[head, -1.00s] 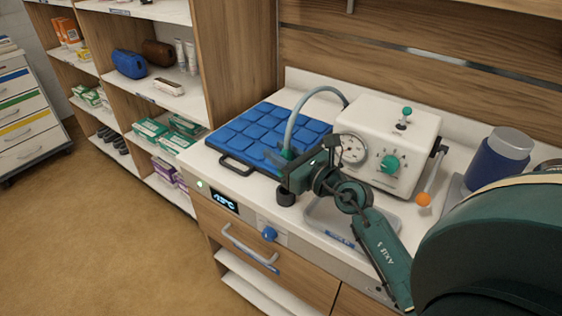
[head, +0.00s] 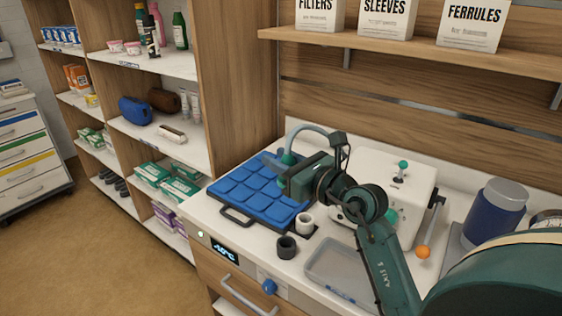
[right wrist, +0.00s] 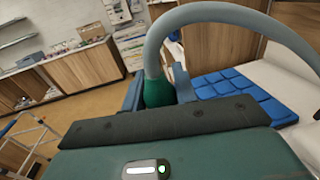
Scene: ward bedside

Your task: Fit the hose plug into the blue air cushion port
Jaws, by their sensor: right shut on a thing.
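The blue air cushion (head: 235,190) lies on the counter, with a dark handle at its front edge. My right gripper (head: 284,168) is above the cushion's back right part, shut on the green hose plug (head: 288,158). The plug also shows between the fingers in the right wrist view (right wrist: 158,92). A grey hose (head: 312,128) arches up from the plug; it is large in the right wrist view (right wrist: 215,14). A white ring-shaped socket (head: 304,228) and a black one (head: 286,252) stand right of the cushion. I cannot make out a blue port; my gripper may hide it. My left gripper is out of view.
A white pump box (head: 405,165) with a green knob stands behind my right arm. A clear shallow tray (head: 325,278) lies at the counter's front. A blue jar (head: 496,207) stands at the right.

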